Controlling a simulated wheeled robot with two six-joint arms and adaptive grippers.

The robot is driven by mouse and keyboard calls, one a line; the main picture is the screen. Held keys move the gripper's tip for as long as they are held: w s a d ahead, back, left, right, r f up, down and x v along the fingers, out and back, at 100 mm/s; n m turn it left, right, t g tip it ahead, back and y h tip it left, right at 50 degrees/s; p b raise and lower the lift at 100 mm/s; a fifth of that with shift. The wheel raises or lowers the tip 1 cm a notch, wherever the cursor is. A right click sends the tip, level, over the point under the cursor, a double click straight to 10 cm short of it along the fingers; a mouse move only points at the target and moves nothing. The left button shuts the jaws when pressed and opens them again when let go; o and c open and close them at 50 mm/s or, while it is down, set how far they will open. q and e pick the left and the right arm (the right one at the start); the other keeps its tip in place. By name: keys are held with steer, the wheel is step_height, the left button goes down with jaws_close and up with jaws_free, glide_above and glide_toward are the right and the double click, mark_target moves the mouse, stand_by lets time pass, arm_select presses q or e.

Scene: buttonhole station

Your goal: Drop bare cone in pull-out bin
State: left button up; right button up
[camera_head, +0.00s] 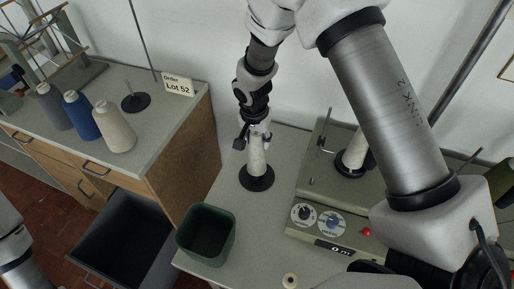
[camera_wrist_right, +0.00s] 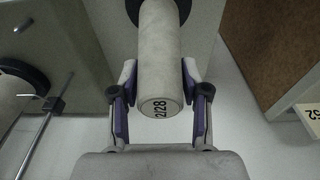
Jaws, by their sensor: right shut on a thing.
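My right gripper (camera_head: 257,140) comes down from above and is shut on the upper end of a pale, bare-looking cone (camera_head: 258,163). The cone is upright over a round black base (camera_head: 257,178) on the grey table; I cannot tell whether it is seated or slightly raised. In the right wrist view, the gripper (camera_wrist_right: 160,80) has its fingers on both sides of the cone (camera_wrist_right: 160,50), whose end reads "2/28". The pull-out bin (camera_head: 78,252) is dark grey and open below the left cabinet. My left gripper is not in view; only part of its arm shows at lower left.
A green bin (camera_head: 206,210) stands on the table's front left corner. Grey, blue and cream cones (camera_head: 114,128) and a black-based stand (camera_head: 135,102) are on the cabinet, with a "Lot 52" card (camera_head: 178,86). A machine (camera_head: 312,185) with another cone is at right.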

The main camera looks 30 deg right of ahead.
step_height(320, 180, up, 6)
steer(key=shift+s+f, duration=0.1)
steer(key=shift+s, duration=0.05)
step_height(320, 180, up, 5)
steer(key=p, duration=0.3)
steer(key=shift+f, duration=0.1)
